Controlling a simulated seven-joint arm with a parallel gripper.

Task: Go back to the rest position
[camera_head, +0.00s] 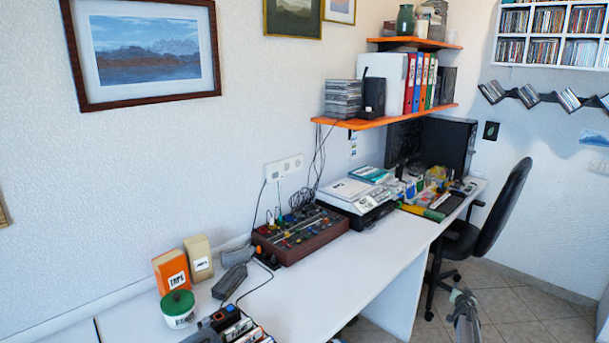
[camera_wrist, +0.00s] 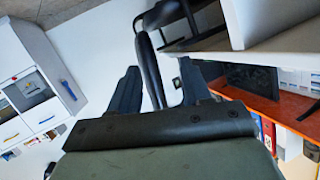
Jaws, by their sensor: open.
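My gripper (camera_wrist: 158,88) shows in the wrist view with its two dark fingers spread apart. It is open and nothing is between the fingers. Behind the fingers in that view is the black office chair (camera_wrist: 151,70), which is apart from them as far as I can tell. In the head view a grey piece at the bottom right edge may be part of my arm; its fingertips cannot be made out there.
A long white desk (camera_head: 330,268) runs along the wall. It bears a mixer box (camera_head: 300,235), a printer (camera_head: 355,195), an orange box (camera_head: 171,271) and a green-lidded tub (camera_head: 178,309). Orange shelves (camera_head: 390,117) hang above. The black chair (camera_head: 500,215) stands right; tiled floor (camera_head: 520,310) is open.

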